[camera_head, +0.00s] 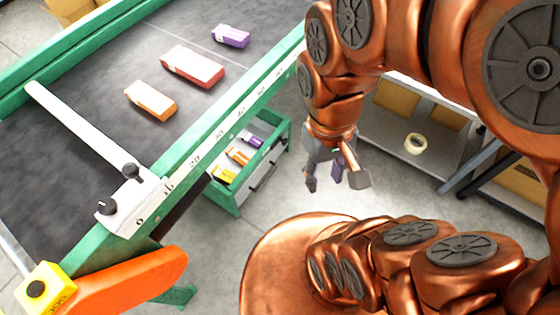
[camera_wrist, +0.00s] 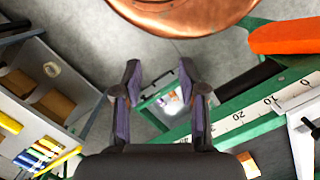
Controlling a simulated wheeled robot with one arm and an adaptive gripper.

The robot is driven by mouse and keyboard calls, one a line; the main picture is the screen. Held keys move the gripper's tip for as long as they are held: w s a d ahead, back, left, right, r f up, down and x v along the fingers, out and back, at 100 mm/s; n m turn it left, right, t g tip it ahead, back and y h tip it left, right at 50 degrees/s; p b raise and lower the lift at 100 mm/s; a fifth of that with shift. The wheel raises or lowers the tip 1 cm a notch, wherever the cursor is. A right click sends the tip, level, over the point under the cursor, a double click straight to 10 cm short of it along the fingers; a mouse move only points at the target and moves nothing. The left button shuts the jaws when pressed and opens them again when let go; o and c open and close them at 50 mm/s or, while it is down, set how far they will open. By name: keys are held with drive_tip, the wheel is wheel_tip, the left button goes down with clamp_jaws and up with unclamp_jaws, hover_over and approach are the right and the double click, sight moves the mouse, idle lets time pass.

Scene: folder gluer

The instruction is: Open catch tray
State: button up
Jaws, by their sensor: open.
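The catch tray (camera_head: 238,200) is a green-framed drawer with a grey front and a dark bar handle (camera_head: 264,176). It sits low beside the conveyor, its inside partly visible with several small orange, yellow and purple cartons in it. How far it is pulled out I cannot tell. My gripper (camera_head: 325,182) is open and empty, to the right of the handle in the head view and apart from it. In the wrist view the open fingers (camera_wrist: 158,70) frame the tray (camera_wrist: 150,101) and its handle (camera_wrist: 162,79), which lie beyond the fingertips.
The conveyor (camera_head: 90,140) carries orange, red and purple cartons above the tray. Its green scaled rail (camera_head: 215,135) overhangs the tray. An orange part (camera_head: 125,283) and a yellow jog box (camera_head: 45,288) are at lower left. A grey shelf (camera_head: 400,150) holds tape. Floor between is clear.

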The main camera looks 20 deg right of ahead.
drive_tip(key=w+a+f+y+b, duration=0.25)
drive_tip(key=w+f+b, duration=0.55)
drive_tip(key=f, duration=0.4)
drive_tip(key=w+a+f+m+y+b, duration=0.1)
drive_tip(key=w+f+y+b, duration=0.3)
drive_tip(key=w+f+b, duration=0.6)
drive_tip(key=w+a+f+y+b, duration=0.2)
drive_tip(key=w+f+y+b, duration=0.4)
drive_tip(key=f, duration=0.7)
drive_tip(key=m+t+b, duration=0.6)
drive_tip(key=t+b, duration=0.4)
drive_tip(key=b, duration=1.1)
approach(267, 177)
drive_tip(key=f+x, duration=0.1)
drive_tip(key=x, duration=0.8)
drive_tip(key=shift+w+a+y+b, duration=0.25)
drive_tip(key=shift+a+y+b, duration=0.1)
drive_tip(key=shift+a, duration=0.15)
clamp_jaws()
